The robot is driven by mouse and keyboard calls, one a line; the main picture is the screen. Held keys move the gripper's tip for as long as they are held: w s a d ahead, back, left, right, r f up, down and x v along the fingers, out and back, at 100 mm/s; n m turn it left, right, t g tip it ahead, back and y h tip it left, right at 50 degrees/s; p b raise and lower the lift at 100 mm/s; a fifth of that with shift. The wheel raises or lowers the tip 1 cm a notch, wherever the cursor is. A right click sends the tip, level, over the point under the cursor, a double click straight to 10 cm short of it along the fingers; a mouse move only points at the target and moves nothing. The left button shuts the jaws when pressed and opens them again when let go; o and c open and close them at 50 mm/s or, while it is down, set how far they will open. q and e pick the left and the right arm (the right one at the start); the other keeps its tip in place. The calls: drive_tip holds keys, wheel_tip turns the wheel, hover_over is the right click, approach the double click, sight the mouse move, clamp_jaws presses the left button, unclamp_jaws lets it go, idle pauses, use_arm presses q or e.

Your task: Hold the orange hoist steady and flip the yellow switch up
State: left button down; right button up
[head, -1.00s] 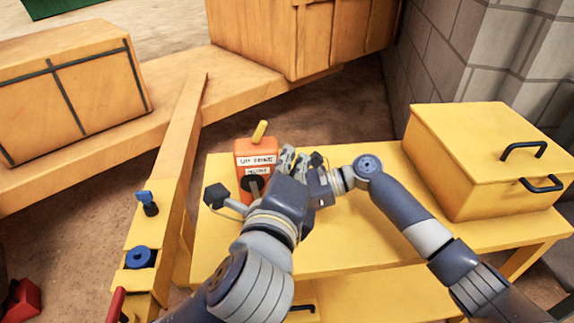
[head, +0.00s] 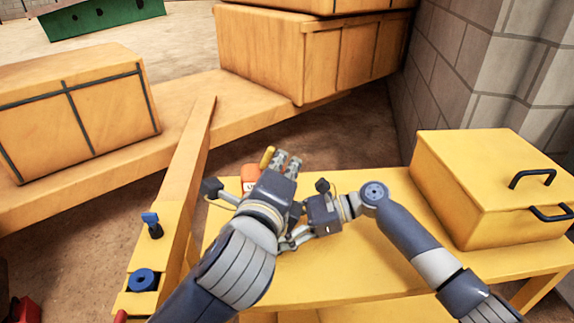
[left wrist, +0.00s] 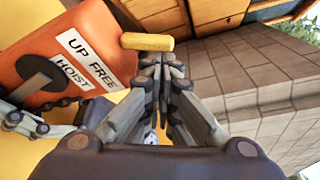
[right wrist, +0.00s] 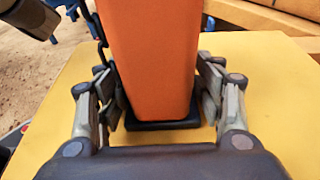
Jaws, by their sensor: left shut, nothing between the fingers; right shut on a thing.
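The orange hoist (head: 249,174) stands on the yellow table, mostly hidden behind my left gripper (head: 287,163) in the head view. In the left wrist view the hoist (left wrist: 45,65) shows labels "UP FREE" and "HOIST" and a dark round part. The yellow switch (head: 267,157) sticks out from its top. My left gripper is shut and empty; its tips (left wrist: 161,62) are right beside the switch (left wrist: 147,42), contact unclear. My right gripper (right wrist: 157,95) is shut on the hoist's lower body (right wrist: 150,50), one finger on each side, above its black base (right wrist: 160,126).
The yellow table (head: 355,255) is bare in front and right. A yellow box with black handles (head: 480,185) stands at its right end. A beam with a blue knob (head: 143,280) and blue lever (head: 151,222) runs along the left. Wooden crates (head: 75,110) lie beyond.

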use_arm(q)
drive_tip(key=shift+a+r+n+h, duration=0.15)
drive_tip(key=shift+r+n+h, duration=0.15)
drive_tip(key=shift+n, duration=0.4)
drive_tip(key=n, duration=0.2)
drive_tip(key=a+r+n+t, duration=0.1)
drive_tip(key=n, duration=0.1)
drive_tip(key=a+n+t, duration=0.1)
drive_tip(key=n, duration=0.1)
drive_tip(key=shift+r, duration=0.25)
drive_tip(key=shift+h, duration=0.3)
approach(272, 156)
drive_tip(key=s+d+r, duration=0.2)
drive_tip(key=d, duration=0.2)
drive_tip(key=shift+a+r, duration=0.1)
drive_tip(key=shift+a, duration=0.05)
idle(0.3)
